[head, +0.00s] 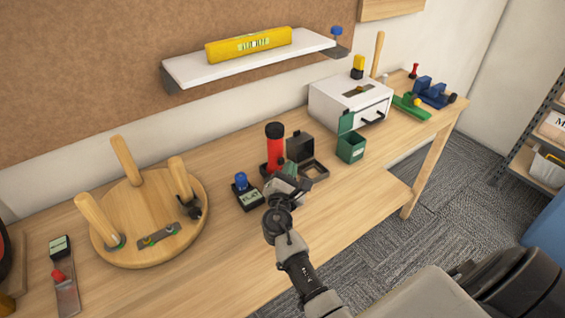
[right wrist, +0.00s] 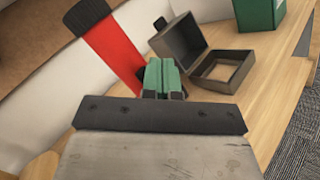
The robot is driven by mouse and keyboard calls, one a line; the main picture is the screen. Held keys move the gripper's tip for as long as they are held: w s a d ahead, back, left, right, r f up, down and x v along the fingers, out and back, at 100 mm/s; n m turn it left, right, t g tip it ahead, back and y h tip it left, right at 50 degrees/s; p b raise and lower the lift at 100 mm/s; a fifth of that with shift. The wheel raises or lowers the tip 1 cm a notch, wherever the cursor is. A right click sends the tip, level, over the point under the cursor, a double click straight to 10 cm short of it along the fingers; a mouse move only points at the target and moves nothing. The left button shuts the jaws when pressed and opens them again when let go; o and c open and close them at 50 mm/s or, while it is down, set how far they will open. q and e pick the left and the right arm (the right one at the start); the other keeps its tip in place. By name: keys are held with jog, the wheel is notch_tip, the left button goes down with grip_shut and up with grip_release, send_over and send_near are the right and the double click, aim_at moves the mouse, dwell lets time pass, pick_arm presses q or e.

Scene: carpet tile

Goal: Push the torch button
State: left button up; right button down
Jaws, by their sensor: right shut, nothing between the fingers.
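The torch (head: 275,155), a red cylinder with a black top, stands upright on the workbench. In the right wrist view the torch (right wrist: 118,52) runs slanted at upper left, with its black end at the top. No button can be made out on the side that shows. My right gripper (head: 291,172) is shut and empty, just in front of the torch's lower part. Its green fingertips (right wrist: 163,72) appear beside the red body in the right wrist view; whether they touch it I cannot tell. My left gripper is not in view.
An open dark box (head: 312,168) stands right of the torch, with a green bin (head: 351,150) beyond. A blue-topped relay block (head: 246,194) sits close on the left. An upturned stool (head: 140,215) lies further left. The bench front (head: 225,265) is clear.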

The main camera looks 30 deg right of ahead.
jog(key=s, duration=0.4)
jog(key=s+p, duration=0.1)
jog(key=s, duration=0.1)
jog(key=shift+d, duration=0.25)
